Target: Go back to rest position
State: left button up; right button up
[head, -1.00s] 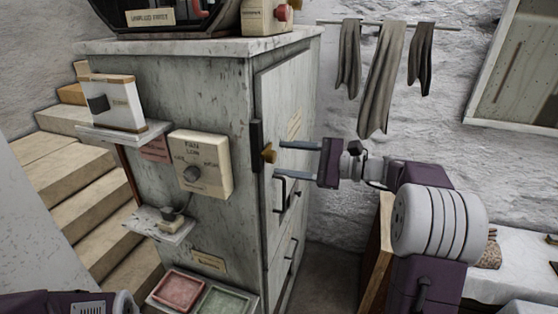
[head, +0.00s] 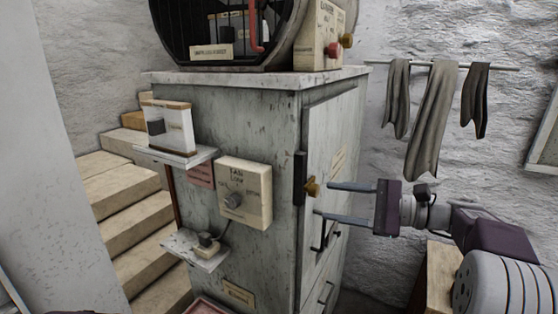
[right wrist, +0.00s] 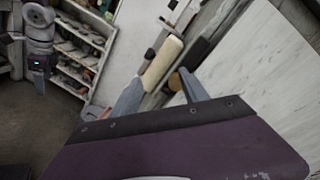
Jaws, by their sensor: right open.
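My right gripper (head: 323,201) comes in from the right in the head view. Its two fingers are apart, with nothing held between them. The tips are close to the front door (head: 336,150) of the worn grey cabinet (head: 240,120), beside a brass knob (head: 312,187) and above a dark handle (head: 322,236). In the right wrist view the open fingers (right wrist: 160,90) point towards a round brown knob (right wrist: 177,81); I cannot tell if they touch it.
A fan control box (head: 245,192) and small shelves (head: 178,155) stick out from the cabinet's side. A round drum-like chamber (head: 225,35) sits on top. Cloths (head: 432,120) hang on a rail at the right. Stone steps (head: 125,195) rise at the left.

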jog(key=s+a+f+n+g+b, duration=0.2)
jog(key=s+a+f+g, duration=0.35)
jog(key=a+f, duration=0.55)
jog(key=s+a+f+n+g+h+b, duration=0.1)
jog(key=s+a+f+n+g+h, duration=0.25)
jog(key=s+f, duration=0.65)
jog(key=s+d+f+n+h, duration=0.1)
jog(key=s+d+f+h, duration=0.15)
jog(key=f, duration=0.25)
jog(key=s+d+f+n+h+b, duration=0.1)
jog(key=f+h, duration=0.2)
jog(key=f, duration=0.1)
jog(key=s+d+f+n+h, duration=0.1)
jog(key=s+d+f+h, duration=0.1)
jog(key=f, duration=0.3)
pick_arm(q)
jog(key=f, duration=0.5)
jog(key=shift+w+a, duration=0.1)
jog(key=shift+a, duration=0.1)
pick_arm(e)
jog(key=w+d+f+n+t+h, duration=0.2)
jog(key=d+f+n+h, duration=0.2)
jog(key=d, duration=0.4)
jog(key=shift+w+d+n, duration=0.2)
jog(key=shift+d+n, duration=0.05)
jog(key=shift+n, duration=0.5)
jog(key=shift+f, duration=0.1)
jog(key=shift+o, duration=0.5)
